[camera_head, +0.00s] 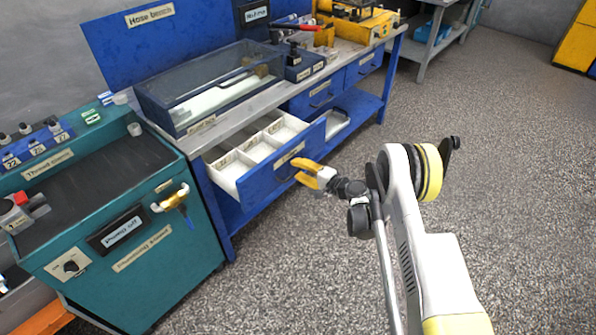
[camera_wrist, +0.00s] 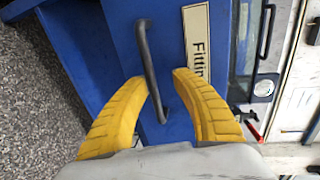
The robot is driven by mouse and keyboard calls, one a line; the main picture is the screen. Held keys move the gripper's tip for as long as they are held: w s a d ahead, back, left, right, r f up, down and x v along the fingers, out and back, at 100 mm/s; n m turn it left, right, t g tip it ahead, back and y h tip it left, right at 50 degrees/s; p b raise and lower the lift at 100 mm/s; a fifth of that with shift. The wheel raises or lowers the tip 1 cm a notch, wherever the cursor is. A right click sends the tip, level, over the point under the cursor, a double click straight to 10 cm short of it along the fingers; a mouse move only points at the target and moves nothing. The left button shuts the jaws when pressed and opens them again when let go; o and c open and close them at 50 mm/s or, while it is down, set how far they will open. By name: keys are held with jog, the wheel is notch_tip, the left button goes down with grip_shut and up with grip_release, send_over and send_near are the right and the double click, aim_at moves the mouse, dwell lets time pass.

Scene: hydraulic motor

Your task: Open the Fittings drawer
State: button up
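The Fittings drawer (camera_head: 258,182) is pulled out from under the bench, with its white compartments showing from above. Its blue front also shows in the wrist view (camera_wrist: 120,22), with a cream label partly reading "Fittin" (camera_wrist: 196,48) and a black bar handle (camera_wrist: 148,50). My gripper (camera_head: 298,172) is at the drawer front. In the wrist view my gripper's yellow fingers (camera_wrist: 158,77) are apart, with the lower part of the handle in the gap between them. A gap shows between the handle and the fingers; contact cannot be told.
The teal cart (camera_head: 130,255) stands left of the drawer, with a yellow-handled tool on its side. Other blue drawers (camera_head: 322,92) to the right look shut. A clear-walled tank (camera_head: 210,85) stands on the bench (camera_head: 235,118). The speckled floor (camera_head: 270,275) in front is open.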

aim_at(290, 147)
jog(key=o, duration=0.8)
notch_tip(290, 147, up, 5)
jog(key=shift+w+r, duration=0.1)
jog(key=shift+r, duration=0.05)
jog(key=shift+c, duration=0.2)
jog(key=r, duration=0.3)
jog(key=shift+s, duration=0.2)
jog(key=c, duration=0.8)
jog(key=shift+o, duration=0.2)
jog(key=shift+r, duration=0.5)
